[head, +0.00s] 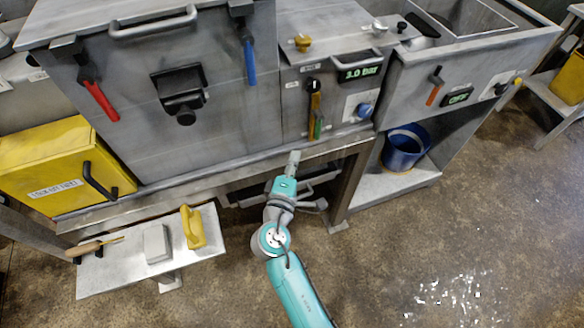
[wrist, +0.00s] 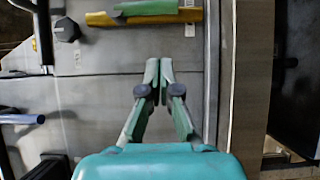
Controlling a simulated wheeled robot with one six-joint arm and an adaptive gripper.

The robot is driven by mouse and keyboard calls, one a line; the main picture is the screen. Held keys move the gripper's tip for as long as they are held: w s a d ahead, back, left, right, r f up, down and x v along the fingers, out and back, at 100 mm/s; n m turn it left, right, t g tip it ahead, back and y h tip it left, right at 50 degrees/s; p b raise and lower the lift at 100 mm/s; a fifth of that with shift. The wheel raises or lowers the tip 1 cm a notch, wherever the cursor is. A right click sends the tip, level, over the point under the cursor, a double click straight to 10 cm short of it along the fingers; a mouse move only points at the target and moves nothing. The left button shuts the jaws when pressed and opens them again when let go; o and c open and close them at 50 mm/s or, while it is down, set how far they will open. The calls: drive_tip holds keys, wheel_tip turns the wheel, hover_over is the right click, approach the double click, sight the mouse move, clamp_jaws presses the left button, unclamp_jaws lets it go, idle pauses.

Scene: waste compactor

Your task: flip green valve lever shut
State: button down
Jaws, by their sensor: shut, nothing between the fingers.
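The green valve lever (head: 318,127) is on the grey front panel at the centre of the head view, pointing down next to an orange-yellow lever (head: 313,101). In the wrist view the green lever (wrist: 148,8) lies along the top edge, partly cut off, just above the orange-yellow bar (wrist: 150,18). My gripper (head: 294,157) is shut and empty, in front of the panel's lower edge, down and left of the green lever. In the wrist view my gripper's fingertips (wrist: 159,72) are together, apart from both levers.
A red lever (head: 101,101) and a blue lever (head: 249,62) hang on the panels to the left. A blue knob (head: 364,110) is right of the green lever. A steel ledge (head: 240,160) runs below the panel. A low bench (head: 110,273) stands at left.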

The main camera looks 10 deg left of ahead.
sight(317, 125)
drive_tip(key=w+d, duration=0.2)
drive_tip(key=w, duration=0.5)
drive_tip(key=shift+d, duration=0.4)
